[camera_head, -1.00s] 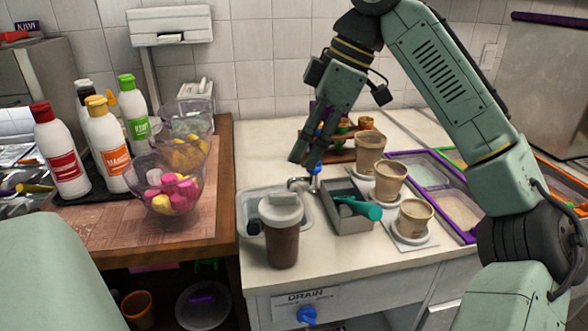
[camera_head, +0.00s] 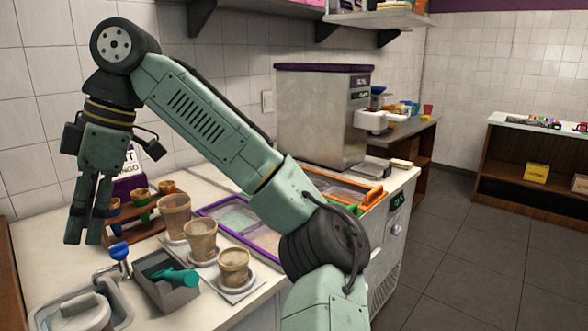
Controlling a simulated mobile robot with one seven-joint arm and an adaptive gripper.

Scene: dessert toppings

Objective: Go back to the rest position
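My gripper (camera_head: 85,238) hangs at the left, pointing down in front of the tiled wall. Its two fingers are a little apart, with nothing visible between them. It is in front of the wooden rack of cones (camera_head: 140,212) in this view. My arm reaches from the lower middle up to the upper left and bends down to the gripper.
Below stand paper cups (camera_head: 202,242), a grey bin with a teal scoop (camera_head: 172,280) and a sink with a blue tap (camera_head: 118,252). Purple-rimmed trays (camera_head: 238,222) lie behind my arm. A steel machine (camera_head: 322,115) stands farther back. Open floor (camera_head: 470,240) is at the right.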

